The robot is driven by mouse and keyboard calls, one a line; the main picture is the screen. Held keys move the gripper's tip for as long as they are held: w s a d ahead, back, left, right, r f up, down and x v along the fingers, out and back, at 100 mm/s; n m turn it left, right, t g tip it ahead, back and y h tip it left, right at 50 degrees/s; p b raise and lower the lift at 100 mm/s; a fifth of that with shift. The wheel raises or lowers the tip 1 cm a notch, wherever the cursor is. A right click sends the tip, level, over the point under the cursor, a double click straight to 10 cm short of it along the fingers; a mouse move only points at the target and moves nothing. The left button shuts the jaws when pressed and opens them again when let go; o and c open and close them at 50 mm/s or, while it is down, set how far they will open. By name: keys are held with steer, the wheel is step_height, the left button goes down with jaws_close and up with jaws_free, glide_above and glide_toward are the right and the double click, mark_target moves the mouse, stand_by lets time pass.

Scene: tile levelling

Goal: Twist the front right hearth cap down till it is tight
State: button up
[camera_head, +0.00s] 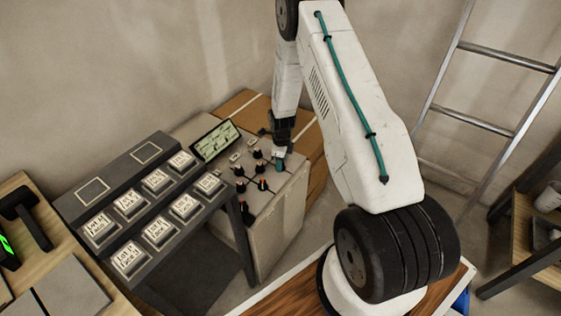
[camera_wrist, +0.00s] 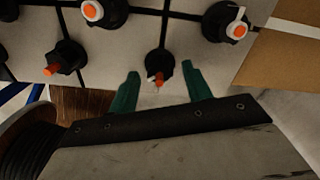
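The hearth (camera_head: 285,200) is a pale tiled block, with several black caps with orange centres on the dark joints between its tiles. In the wrist view one black cap with a red-orange tip (camera_wrist: 160,64) lies between and just beyond the teal fingertips of my gripper (camera_wrist: 160,72). The fingers are apart, one on each side of that cap, and I see no contact. I cannot tell for sure whether it is the front right cap. In the head view my gripper (camera_head: 280,162) is over the hearth's right edge, pointing down, and partly hides what is below it.
Other caps stand close by in the wrist view, one upper right (camera_wrist: 226,22), one at left (camera_wrist: 64,60). A dark rack of labelled white blocks (camera_head: 140,205) stands left of the hearth. A small display (camera_head: 215,140) sits at its back. A ladder (camera_head: 490,125) leans at right.

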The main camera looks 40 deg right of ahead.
steer(key=shift+w, duration=0.1)
steer(key=shift+r, duration=0.2)
step_height(320, 180, up, 7)
steer(key=shift+r, duration=0.2)
stand_by(0.7)
